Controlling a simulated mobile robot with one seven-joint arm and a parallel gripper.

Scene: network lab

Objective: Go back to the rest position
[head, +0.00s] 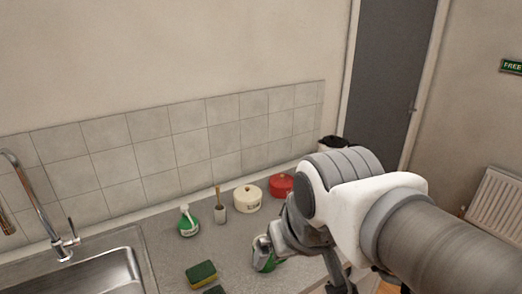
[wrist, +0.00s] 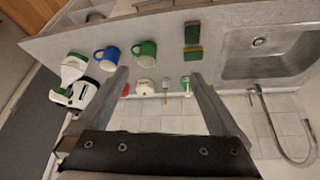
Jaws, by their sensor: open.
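My gripper (wrist: 158,76) is open in the wrist view, with its two grey fingers spread and nothing held between them. In the head view my gripper (head: 268,242) hangs over the counter (head: 165,262), and its fingertips are partly hidden. A green and white item (head: 264,261) shows right by it, and I cannot tell whether they touch. In the wrist view a green mug (wrist: 145,55) and a blue mug (wrist: 107,57) stand on the counter ahead of the fingers.
The sink (head: 97,270) and tap (head: 40,205) are at the left. A green spray bottle (head: 187,222), a brush holder (head: 220,214), a cream pot (head: 247,199) and a red pot (head: 281,186) stand near the tiles. Sponges (head: 201,274) lie in front. A white-green bottle (wrist: 71,77) shows in the wrist view.

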